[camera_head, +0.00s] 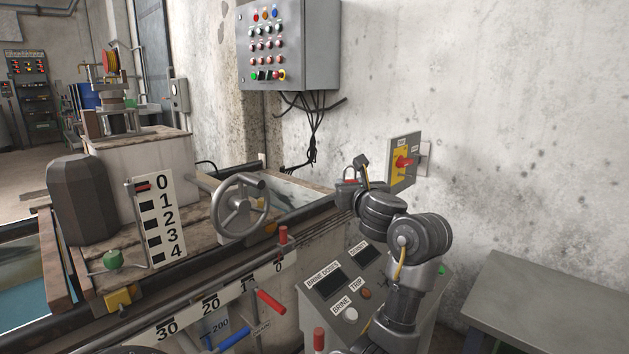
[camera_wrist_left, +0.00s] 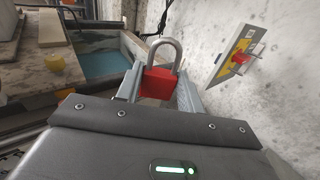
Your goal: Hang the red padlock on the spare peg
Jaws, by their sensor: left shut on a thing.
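The red padlock (camera_head: 349,181) has a grey shackle. In the left wrist view the padlock (camera_wrist_left: 157,84) sits upright between the two fingers of my left gripper (camera_wrist_left: 158,92), its shackle pointing up and seemingly closed. In the head view my left gripper (camera_head: 354,184) is in front of the wall, just left of the yellow isolator plate with a red switch (camera_head: 403,162). The plate (camera_wrist_left: 238,58) is to the right of the padlock in the wrist view, apart from it. I cannot make out the spare peg in either view. My right gripper is not in view.
A grey control box (camera_head: 290,45) with hanging cables is on the wall above. A handwheel (camera_head: 241,208) and a trough edge lie to the left. A sloped brine console (camera_head: 340,290) is below my arm. A grey bench (camera_head: 560,295) stands at right.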

